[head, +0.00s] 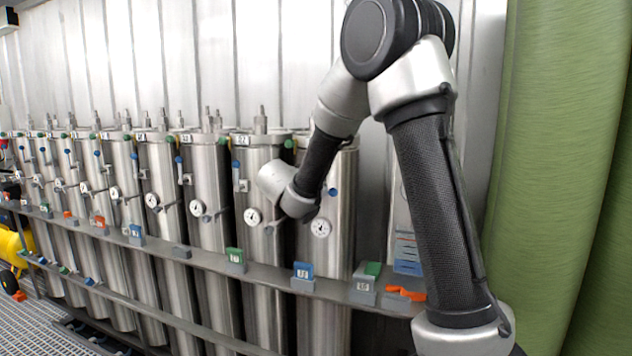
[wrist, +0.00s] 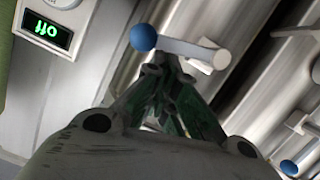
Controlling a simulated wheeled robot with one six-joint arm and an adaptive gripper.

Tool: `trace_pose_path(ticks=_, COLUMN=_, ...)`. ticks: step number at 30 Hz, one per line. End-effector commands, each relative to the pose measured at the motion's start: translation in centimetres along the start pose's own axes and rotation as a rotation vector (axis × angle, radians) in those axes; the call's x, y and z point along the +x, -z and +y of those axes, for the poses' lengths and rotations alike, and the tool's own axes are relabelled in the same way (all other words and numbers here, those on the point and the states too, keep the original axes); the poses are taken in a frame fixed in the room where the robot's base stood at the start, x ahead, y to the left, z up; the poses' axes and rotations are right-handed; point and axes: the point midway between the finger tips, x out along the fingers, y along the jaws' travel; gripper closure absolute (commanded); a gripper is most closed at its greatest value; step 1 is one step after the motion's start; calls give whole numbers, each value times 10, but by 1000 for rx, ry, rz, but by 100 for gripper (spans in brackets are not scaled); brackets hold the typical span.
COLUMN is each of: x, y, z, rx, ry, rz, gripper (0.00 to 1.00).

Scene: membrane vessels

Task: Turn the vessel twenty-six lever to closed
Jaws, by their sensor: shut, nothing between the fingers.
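In the wrist view a lever (wrist: 185,46) with a blue ball end (wrist: 143,37) crosses just beyond my gripper (wrist: 168,75). The lever is a pale bar, its ball at the left and its pivot end at the right. My gripper's dark green fingers are together and empty, with tips close under the bar; I cannot tell whether they touch. A small display (wrist: 45,32) at upper left shows green "off", upside down. In the head view my arm's end hides the fingers. Which vessel is number twenty-six cannot be read for certain.
A row of steel vessels (head: 207,190) runs left along the wall, with gauges (head: 252,217) and small levers. A rail (head: 200,258) with numbered blocks (head: 303,270) crosses in front. Large green cylinders (head: 550,150) stand at right. Another blue-ended lever (wrist: 289,167) shows at lower right.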

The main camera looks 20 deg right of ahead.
Motion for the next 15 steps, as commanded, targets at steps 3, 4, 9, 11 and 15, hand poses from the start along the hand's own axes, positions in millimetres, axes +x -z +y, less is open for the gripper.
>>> trace_pose_path(ticks=3, x=2, y=-5, z=3, rx=-3, ry=-2, rz=-1, gripper=100)
trace_pose_path(ticks=4, x=2, y=-6, z=4, rx=-4, ry=-2, rz=-1, gripper=100)
trace_pose_path(ticks=9, x=3, y=-10, z=6, rx=-4, ry=-2, rz=-1, gripper=100)
trace_pose_path(ticks=11, x=3, y=-12, z=7, rx=-4, ry=-2, rz=-1, gripper=100)
trace_pose_path(ticks=15, x=3, y=-13, z=7, rx=-4, ry=-2, rz=0, gripper=100)
